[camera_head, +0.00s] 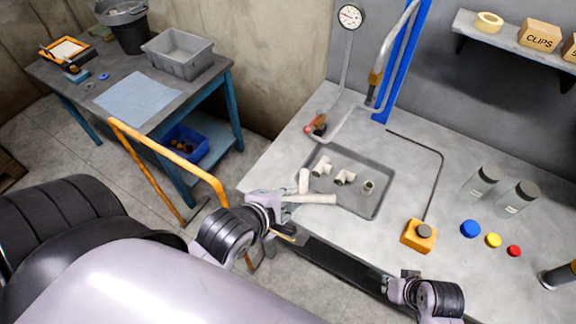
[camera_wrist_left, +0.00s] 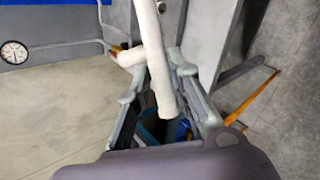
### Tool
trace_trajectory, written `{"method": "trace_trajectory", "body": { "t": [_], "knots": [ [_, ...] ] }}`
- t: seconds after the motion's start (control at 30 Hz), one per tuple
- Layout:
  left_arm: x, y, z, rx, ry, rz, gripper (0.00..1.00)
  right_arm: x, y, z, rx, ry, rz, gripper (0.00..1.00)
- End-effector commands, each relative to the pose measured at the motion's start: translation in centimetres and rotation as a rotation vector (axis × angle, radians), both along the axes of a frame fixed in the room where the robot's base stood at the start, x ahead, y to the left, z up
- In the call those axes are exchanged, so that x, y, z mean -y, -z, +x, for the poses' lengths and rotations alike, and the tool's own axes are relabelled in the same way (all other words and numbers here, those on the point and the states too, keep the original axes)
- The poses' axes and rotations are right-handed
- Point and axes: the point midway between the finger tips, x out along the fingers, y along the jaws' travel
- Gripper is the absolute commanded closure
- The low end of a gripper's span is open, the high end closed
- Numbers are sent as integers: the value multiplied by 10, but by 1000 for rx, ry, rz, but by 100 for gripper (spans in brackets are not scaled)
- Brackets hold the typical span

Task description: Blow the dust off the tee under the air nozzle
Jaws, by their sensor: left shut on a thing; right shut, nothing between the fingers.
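My left gripper (camera_head: 284,203) is shut on a white pipe tee (camera_head: 318,198). It holds the tee at the near left edge of the grey tray (camera_head: 376,206). In the left wrist view the tee (camera_wrist_left: 154,60) lies between the fingers, its long tube running lengthwise and its branch pointing left. I cannot make out dust on it. The air nozzle (camera_head: 374,84), a pipe with a brass-coloured end, hangs on the blue post, behind and above the tray and well apart from the tee. My right gripper (camera_head: 408,276) is shut and empty at the table's front edge.
Several white fittings (camera_head: 344,177) lie in the tray. A yellow box with a black button (camera_head: 419,236) stands right of it. A red-handled valve (camera_head: 315,124) lies behind the tray. Two grey-lidded jars (camera_head: 482,182) and coloured caps (camera_head: 470,229) are at right.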

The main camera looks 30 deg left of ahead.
Motion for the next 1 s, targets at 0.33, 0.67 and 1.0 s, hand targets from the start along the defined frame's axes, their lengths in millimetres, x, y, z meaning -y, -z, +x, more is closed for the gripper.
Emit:
{"method": "trace_trajectory", "body": {
  "t": [0.33,0.67,1.0],
  "knots": [
    [-1,-19,-3,4,-18,1,100,-49,-59,66,-8,-330,-16,100],
    [-2,-33,-6,6,-36,4,100,-25,-110,123,-84,-542,-171,100],
    [-2,-41,-7,7,-49,6,100,20,-153,161,-156,-588,-293,100]
  ]
}}
